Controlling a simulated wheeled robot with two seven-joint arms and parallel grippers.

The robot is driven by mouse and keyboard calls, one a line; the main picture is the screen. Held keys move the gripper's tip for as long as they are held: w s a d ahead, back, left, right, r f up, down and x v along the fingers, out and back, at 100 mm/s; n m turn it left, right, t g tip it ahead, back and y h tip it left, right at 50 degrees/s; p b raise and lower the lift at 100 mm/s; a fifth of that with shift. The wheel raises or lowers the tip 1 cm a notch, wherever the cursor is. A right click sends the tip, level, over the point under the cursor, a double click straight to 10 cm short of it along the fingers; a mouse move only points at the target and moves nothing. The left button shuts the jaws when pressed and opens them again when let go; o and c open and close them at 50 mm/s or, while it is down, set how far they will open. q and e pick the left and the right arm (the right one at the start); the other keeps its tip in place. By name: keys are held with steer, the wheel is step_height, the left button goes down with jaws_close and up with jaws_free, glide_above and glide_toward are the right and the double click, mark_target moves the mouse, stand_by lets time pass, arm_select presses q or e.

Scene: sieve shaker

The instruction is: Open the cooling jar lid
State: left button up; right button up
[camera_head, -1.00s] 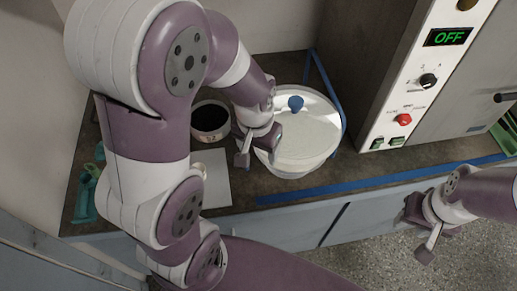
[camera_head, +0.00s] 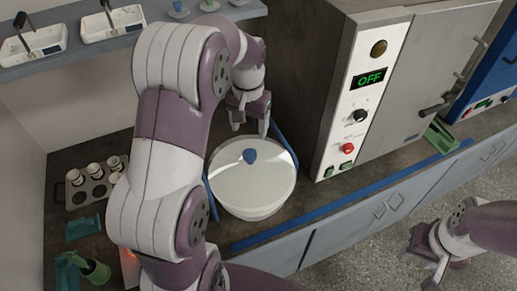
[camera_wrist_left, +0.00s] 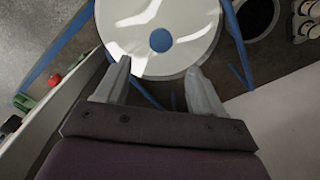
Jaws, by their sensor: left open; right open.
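The cooling jar (camera_head: 252,202) is a wide, round, pale vessel on the dark counter. Its lid (camera_head: 240,182) has a blue knob (camera_head: 249,155) on top and looks closed on the jar. In the left wrist view the lid (camera_wrist_left: 185,55) and knob (camera_wrist_left: 160,40) show beyond the fingertips. My left gripper (camera_head: 249,128) is open and empty, just behind the jar's far rim, pointing down; the wrist view shows the fingers (camera_wrist_left: 160,80) spread apart, with the knob ahead of them. I cannot tell whether they touch the lid. My right gripper (camera_head: 424,262) is open and empty, low at the right, over the floor.
An oven (camera_head: 392,85) reading OFF stands right of the jar. Blue tape strips (camera_head: 310,212) mark the counter. A rack with white-capped bottles (camera_head: 90,185) and green items (camera_head: 90,265) stand at left.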

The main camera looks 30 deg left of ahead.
mark_target(249, 153)
arm_select(q)
step_height(249, 153, down, 2)
steer(key=shift+s+f+p, duration=0.1)
steer(key=shift+s+p, duration=0.05)
steer(key=shift+p, duration=0.55)
step_height(249, 153, down, 8)
steer(key=shift+f+p, duration=0.1)
steer(key=shift+p, duration=0.8)
steer(key=shift+f, duration=0.2)
jaws_close()
steer(key=shift+w+a, duration=0.15)
steer(key=shift+w, duration=0.05)
